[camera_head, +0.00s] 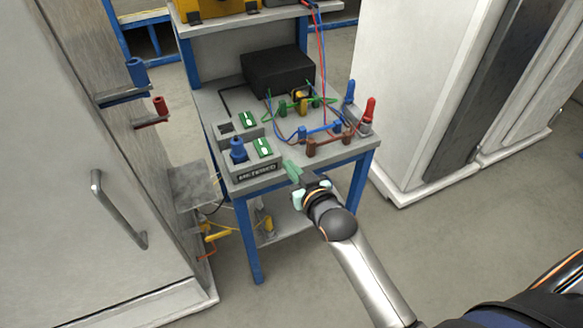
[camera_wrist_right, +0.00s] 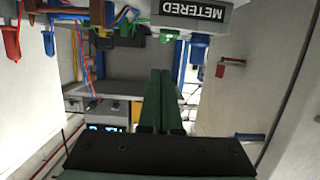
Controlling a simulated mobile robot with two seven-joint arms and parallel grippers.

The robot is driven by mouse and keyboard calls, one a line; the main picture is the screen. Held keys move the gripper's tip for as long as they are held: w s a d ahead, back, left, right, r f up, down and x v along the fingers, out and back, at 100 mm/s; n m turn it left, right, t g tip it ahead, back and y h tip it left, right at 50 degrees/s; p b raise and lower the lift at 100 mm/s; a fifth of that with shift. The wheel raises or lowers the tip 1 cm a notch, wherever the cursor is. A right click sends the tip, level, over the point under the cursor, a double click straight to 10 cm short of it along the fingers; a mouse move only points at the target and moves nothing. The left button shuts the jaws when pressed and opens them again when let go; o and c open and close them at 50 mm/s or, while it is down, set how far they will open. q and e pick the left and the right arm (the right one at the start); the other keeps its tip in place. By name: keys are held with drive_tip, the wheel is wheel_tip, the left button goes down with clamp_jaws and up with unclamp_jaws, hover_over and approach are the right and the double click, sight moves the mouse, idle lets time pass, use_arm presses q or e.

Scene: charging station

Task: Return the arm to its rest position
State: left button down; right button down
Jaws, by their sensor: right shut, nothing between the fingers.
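My right gripper (camera_head: 292,169) is in the head view at the front right of the workbench (camera_head: 352,150), with its arm coming in from the lower right. Its green fingers are together and empty; they also show shut in the right wrist view (camera_wrist_right: 164,74). The fingertips are just right of the grey block labelled METERED (camera_head: 257,170); whether they touch it cannot be told. That block (camera_wrist_right: 205,12) is at the top of the wrist view. My left gripper is not in view.
The blue plug (camera_head: 238,150) stands on the METERED block. Cables, connectors and a black box (camera_head: 278,70) are on the bench. A grey cabinet with a handle (camera_head: 118,210) stands left, a white cabinet (camera_head: 410,90) right. Floor at lower right is open.

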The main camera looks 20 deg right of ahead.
drive_tip(key=shift+s, duration=0.15)
idle(0.4)
drive_tip(key=s+a+f+g+y, duration=0.1)
drive_tip(key=s+f+g, duration=0.1)
drive_tip(key=s+f, duration=0.6)
drive_tip(key=s+a+f+n+g, duration=0.1)
drive_tip(key=s+a+f+g, duration=0.1)
drive_tip(key=s+f, duration=0.7)
drive_tip(key=s+g, duration=0.1)
drive_tip(key=s, duration=0.5)
drive_tip(key=shift+f+n+g+y, duration=0.3)
drive_tip(key=shift+y, duration=0.1)
